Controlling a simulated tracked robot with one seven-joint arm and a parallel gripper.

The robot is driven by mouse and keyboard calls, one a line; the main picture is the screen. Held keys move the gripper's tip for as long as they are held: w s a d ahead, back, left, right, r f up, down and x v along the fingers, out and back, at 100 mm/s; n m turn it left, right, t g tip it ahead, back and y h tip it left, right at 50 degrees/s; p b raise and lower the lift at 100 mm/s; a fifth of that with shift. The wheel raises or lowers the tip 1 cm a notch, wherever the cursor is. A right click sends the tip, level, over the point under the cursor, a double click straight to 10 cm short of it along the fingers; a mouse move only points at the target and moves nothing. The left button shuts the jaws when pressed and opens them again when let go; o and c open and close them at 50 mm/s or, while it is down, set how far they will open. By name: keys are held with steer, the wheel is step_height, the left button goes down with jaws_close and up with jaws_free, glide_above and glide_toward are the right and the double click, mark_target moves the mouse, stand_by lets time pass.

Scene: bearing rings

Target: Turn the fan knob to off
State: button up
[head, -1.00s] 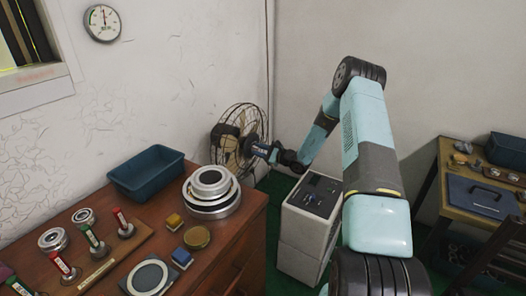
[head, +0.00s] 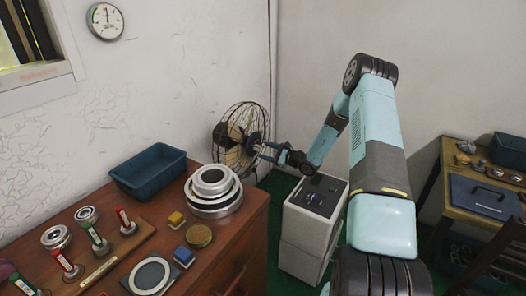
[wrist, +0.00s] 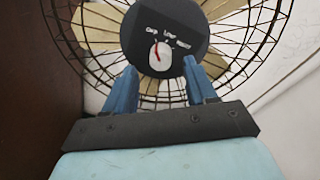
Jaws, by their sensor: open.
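The fan (head: 240,138) with a wire cage stands in the corner behind the desk, and fills the top of the wrist view. Its dark round hub (wrist: 195,22) carries small white labels, too small to read surely. The pale knob (wrist: 165,57) on the hub has a red pointer, which points up and slightly left toward the leftmost label. My gripper (wrist: 160,68) is open, its blue fingers apart to the left and right of the knob with gaps showing. The head view shows my gripper (head: 268,150) in front of the hub.
A grey cabinet (head: 308,225) stands below my arm. The wooden desk (head: 240,225) holds a blue bin (head: 148,172) and stacked bearing rings (head: 213,190). A workbench (head: 460,205) is at the right. Walls are close behind the fan.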

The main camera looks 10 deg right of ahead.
steer(key=v, duration=1)
steer(key=shift+s+d, duration=0.1)
steer(key=s+a+r+n+g+h, duration=0.1)
steer(key=s+a+r+n+g, duration=0.45)
steer(key=s+r, duration=0.4)
steer(key=s+a+r+n+g, duration=0.5)
steer(key=s+a+r+n, duration=0.15)
steer(key=r, duration=0.65)
steer(key=s+d+r+n+t+h, duration=0.2)
steer(key=s+r+n+h, duration=0.2)
steer(key=s, duration=0.9)
steer(key=s+d+r+n+t+h, duration=0.1)
steer(key=s+d+r+n+h, duration=0.1)
steer(key=s+r+n+h, duration=0.2)
steer(key=s+r+h, duration=0.3)
steer(key=s+r, duration=0.4)
steer(key=s, duration=0.3)
steer(key=shift+s+r+t, duration=0.2)
steer(key=shift+r+t, duration=0.1)
steer(key=shift+t, duration=0.05)
steer(key=shift+d, duration=0.1)
steer(key=shift+c, duration=0.2)
